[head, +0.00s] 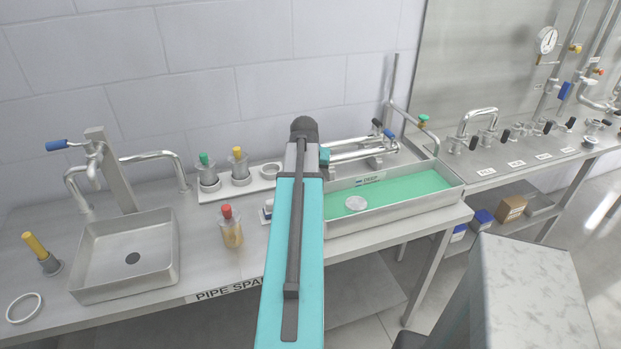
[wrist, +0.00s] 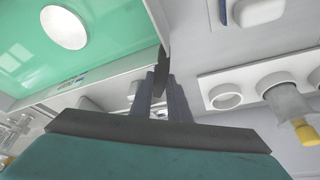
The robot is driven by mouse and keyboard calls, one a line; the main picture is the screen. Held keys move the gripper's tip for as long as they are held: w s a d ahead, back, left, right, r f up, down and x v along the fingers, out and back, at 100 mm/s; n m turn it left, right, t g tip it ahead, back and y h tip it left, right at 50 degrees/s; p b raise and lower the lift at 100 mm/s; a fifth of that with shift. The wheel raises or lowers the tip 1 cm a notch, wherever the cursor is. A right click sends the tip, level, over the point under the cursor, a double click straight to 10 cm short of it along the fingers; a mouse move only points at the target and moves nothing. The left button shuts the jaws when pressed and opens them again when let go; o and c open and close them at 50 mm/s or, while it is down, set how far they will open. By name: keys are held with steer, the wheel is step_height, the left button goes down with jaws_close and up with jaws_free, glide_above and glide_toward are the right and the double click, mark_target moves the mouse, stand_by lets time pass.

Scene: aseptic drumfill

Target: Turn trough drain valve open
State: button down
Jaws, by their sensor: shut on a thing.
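The steel trough (head: 463,192) with green liquid (head: 405,196) stands on the right of the bench; its rim and green inside also fill the upper left of the wrist view (wrist: 110,50). A pale disc (head: 356,203) lies in the green. In the wrist view my gripper (wrist: 161,84) is at the trough's outer corner. Its two dark fingers are shut on a thin dark handle (wrist: 162,60), which appears to be the drain valve lever. The valve body is mostly hidden by the fingers. In the head view my teal arm hides the fingers and the valve.
A sink (head: 125,255) is at the left. A white rack (head: 240,187) with capped fittings stands behind, and a red-capped bottle (head: 231,228) stands left of my arm. Pipes (head: 365,148) run behind the trough. A grey block (head: 530,290) is at the front right.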

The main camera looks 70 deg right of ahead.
steer(key=shift+s+a+f+n+t, duration=0.1)
steer(key=shift+s+n+t, duration=0.15)
steer(key=shift+n, duration=0.55)
steer(key=c, duration=2)
jaws_free()
steer(key=shift+w, duration=0.1)
steer(key=shift+r, duration=0.2)
steer(key=shift+s+b+v, duration=0.2)
steer(key=shift+b+v, duration=1.15)
steer(key=shift+v, duration=5.4)
